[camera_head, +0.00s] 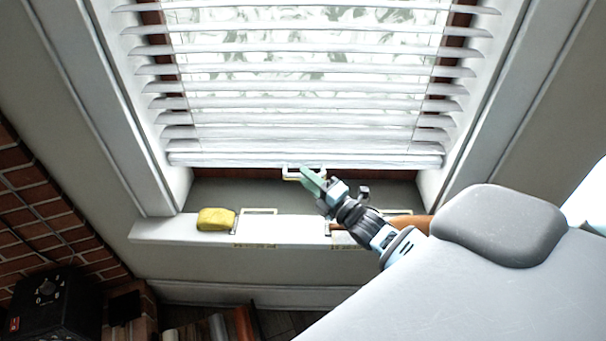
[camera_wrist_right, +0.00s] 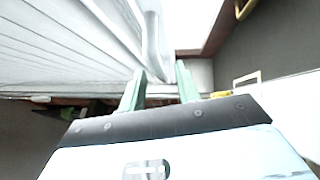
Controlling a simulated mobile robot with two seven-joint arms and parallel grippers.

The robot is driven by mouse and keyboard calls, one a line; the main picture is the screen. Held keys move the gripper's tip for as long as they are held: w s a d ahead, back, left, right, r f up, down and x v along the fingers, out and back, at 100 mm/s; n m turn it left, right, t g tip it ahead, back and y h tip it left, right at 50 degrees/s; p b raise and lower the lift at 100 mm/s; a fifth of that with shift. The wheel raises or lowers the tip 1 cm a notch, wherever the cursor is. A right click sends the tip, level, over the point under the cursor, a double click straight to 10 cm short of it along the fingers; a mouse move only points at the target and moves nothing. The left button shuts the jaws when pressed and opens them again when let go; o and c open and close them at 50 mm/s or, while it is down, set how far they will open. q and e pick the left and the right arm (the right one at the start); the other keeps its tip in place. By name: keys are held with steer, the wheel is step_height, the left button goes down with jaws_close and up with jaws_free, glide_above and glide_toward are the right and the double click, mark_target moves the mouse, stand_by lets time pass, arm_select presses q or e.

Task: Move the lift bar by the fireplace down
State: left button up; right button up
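The white window blind (camera_head: 300,101) hangs part-way down, with its bottom bar (camera_head: 225,160) a little above the sill. A small pale handle (camera_head: 290,168) sits at the middle of that bar. My right gripper (camera_head: 309,177) is at this handle, its green fingers pointing up and left. In the right wrist view, the two fingers (camera_wrist_right: 161,78) stand apart. The white handle (camera_wrist_right: 151,42) shows just beyond and between their tips, nearer the left finger. I cannot tell whether they touch it. My left gripper is out of view.
The window sill (camera_head: 160,229) holds a yellow cloth-like lump (camera_head: 216,219) and small pale frames (camera_head: 259,211). An orange-brown object (camera_head: 420,223) lies behind my right arm. Brick (camera_head: 35,215) and a black box with a dial (camera_head: 50,305) are at lower left.

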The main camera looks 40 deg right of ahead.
steer(key=shift+x, duration=1.25)
jaws_close()
